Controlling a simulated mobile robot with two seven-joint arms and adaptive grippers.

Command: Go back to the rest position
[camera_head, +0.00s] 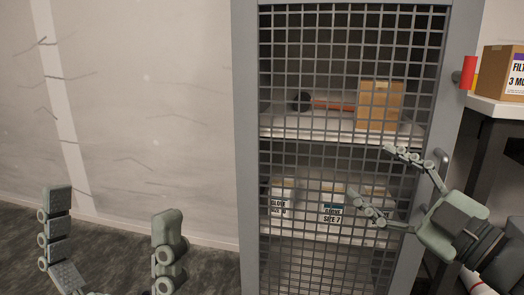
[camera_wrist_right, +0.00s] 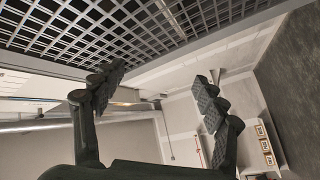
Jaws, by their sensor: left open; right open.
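My left gripper (camera_head: 112,232) is at the lower left of the head view, its two fingers wide apart with nothing between them. My right gripper (camera_head: 382,180) is at the right of the head view, in front of the mesh cabinet door, its fingers spread and empty. In the right wrist view its two fingers (camera_wrist_right: 155,95) stand apart with only room behind them. I cannot tell whether the right fingertips touch the mesh.
A grey cabinet with a mesh door (camera_head: 330,60) stands in the middle. Behind the mesh are a cardboard box (camera_head: 381,105) and several labelled boxes. A filter carton (camera_head: 503,72) sits on a bench at right. The left floor (camera_head: 205,268) looks clear.

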